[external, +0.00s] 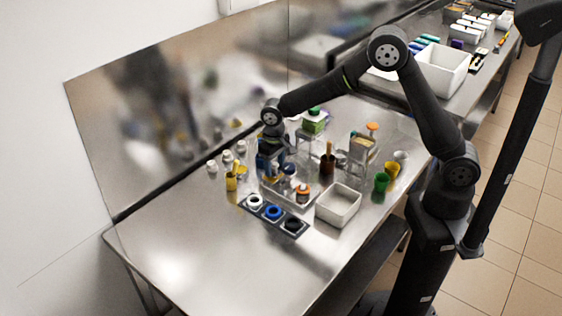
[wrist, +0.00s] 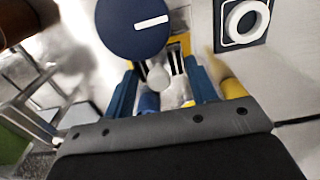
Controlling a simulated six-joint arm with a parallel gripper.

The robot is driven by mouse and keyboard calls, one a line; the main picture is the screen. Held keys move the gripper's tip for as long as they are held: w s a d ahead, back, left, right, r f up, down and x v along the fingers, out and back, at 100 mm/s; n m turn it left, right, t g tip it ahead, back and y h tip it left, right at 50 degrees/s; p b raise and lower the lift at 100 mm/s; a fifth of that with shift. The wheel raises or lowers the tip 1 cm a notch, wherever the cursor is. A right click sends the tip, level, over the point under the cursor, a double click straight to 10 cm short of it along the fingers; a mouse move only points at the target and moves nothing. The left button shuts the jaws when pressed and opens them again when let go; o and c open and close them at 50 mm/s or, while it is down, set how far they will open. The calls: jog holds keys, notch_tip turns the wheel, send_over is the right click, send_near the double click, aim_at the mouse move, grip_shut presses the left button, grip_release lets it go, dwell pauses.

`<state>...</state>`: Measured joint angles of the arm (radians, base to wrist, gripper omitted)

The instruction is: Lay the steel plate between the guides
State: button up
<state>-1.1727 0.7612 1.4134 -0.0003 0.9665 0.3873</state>
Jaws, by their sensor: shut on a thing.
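My gripper (external: 272,160) is low among the crowded items in the middle of the steel table. In the wrist view its two blue fingers (wrist: 162,90) stand apart, with a small white rounded piece and a blue piece showing between them. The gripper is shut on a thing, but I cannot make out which. A dark blue disc (wrist: 135,25) with a white stripe fills the top middle of the wrist view, just beyond the fingers. I cannot pick out the steel plate or the guides for certain in either view.
A dark block (external: 273,213) with white, blue and black rings lies in front of the gripper. A brown bottle (external: 327,165) stands close by. The table's front left is clear.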

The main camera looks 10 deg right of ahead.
jog(key=shift+f, duration=0.45)
dwell(0.6)
jog(key=o, duration=1.6)
jog(key=shift+r, duration=3.55)
jog(key=shift+f, duration=3.35)
